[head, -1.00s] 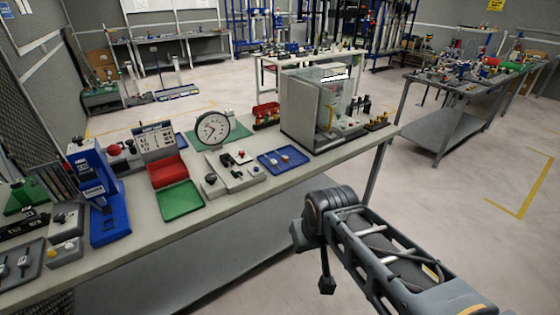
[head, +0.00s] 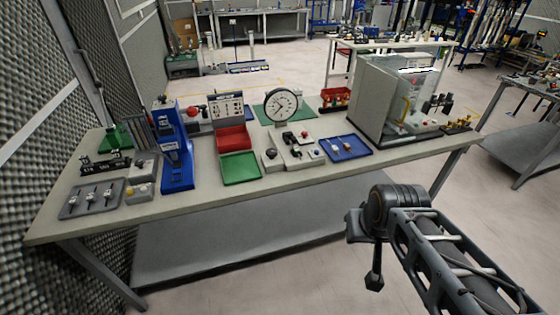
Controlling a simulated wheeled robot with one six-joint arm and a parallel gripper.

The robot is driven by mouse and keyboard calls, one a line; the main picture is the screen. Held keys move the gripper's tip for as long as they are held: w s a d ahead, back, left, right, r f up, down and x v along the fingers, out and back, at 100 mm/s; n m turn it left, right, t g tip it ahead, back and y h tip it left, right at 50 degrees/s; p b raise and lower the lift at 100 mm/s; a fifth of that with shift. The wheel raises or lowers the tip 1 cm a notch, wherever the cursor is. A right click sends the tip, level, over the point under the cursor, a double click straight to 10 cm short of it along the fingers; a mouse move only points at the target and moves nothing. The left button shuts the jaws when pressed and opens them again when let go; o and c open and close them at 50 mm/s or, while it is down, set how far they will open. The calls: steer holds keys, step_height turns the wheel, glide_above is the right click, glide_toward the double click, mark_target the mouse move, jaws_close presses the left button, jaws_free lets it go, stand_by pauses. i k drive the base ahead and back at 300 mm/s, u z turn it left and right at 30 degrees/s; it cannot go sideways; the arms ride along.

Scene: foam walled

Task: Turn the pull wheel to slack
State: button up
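No part is clearly recognisable as the pull wheel at this size. A blue upright device (head: 176,150) stands left of the middle of the bench. A red round knob (head: 193,112) shows just behind it. A round white dial gauge (head: 282,105) stands on a green mat, with a small unit (head: 300,150) with dark and red knobs in front of it. My gripper (head: 374,281) appears to be the dark end hanging below my folded arm, in front of the bench and apart from everything on it. Its fingers are too small and dark to read.
The bench top (head: 225,195) also holds a green tray (head: 240,168), a red bin (head: 233,139), a blue tray (head: 345,148), a grey tray with small parts (head: 92,199) and a clear-sided cabinet (head: 395,98). Floor is open at front right.

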mark_target(271, 153)
steer(key=z, duration=0.4)
steer(key=k, duration=0.35)
steer(key=u, duration=1.5)
steer(key=i, duration=1.2)
steer(key=z, duration=0.7)
